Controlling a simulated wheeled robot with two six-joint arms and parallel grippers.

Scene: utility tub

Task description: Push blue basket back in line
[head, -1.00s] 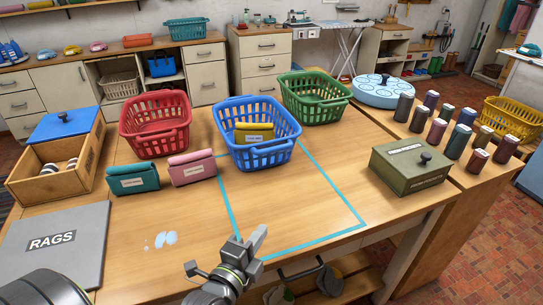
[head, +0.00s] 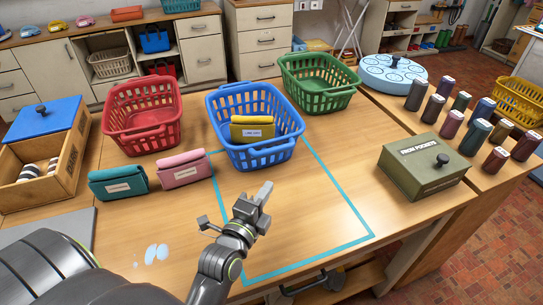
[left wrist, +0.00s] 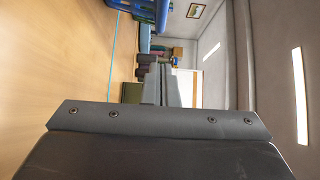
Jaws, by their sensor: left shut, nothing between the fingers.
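The blue basket (head: 262,155) stands upright on the wooden table, with a yellow folded cloth (head: 252,130) with a label inside it. It sits between the red basket (head: 142,142) and the green basket (head: 318,104), its front nearer to me than theirs. Its front part lies over the teal tape outline (head: 350,208). My left gripper (head: 264,194) is shut and empty, in front of the blue basket and apart from it. In the left wrist view, turned sideways, the shut fingers (left wrist: 161,84) show and part of the blue basket (left wrist: 150,10) is at the top. My right gripper is not in view.
Teal (head: 118,184) and pink (head: 184,170) folded cloths lie left of the blue basket. A green box (head: 418,172) and several dark rolls (head: 478,135) stand right. A wooden box with blue lid (head: 44,120) is far left. The taped area is mostly clear.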

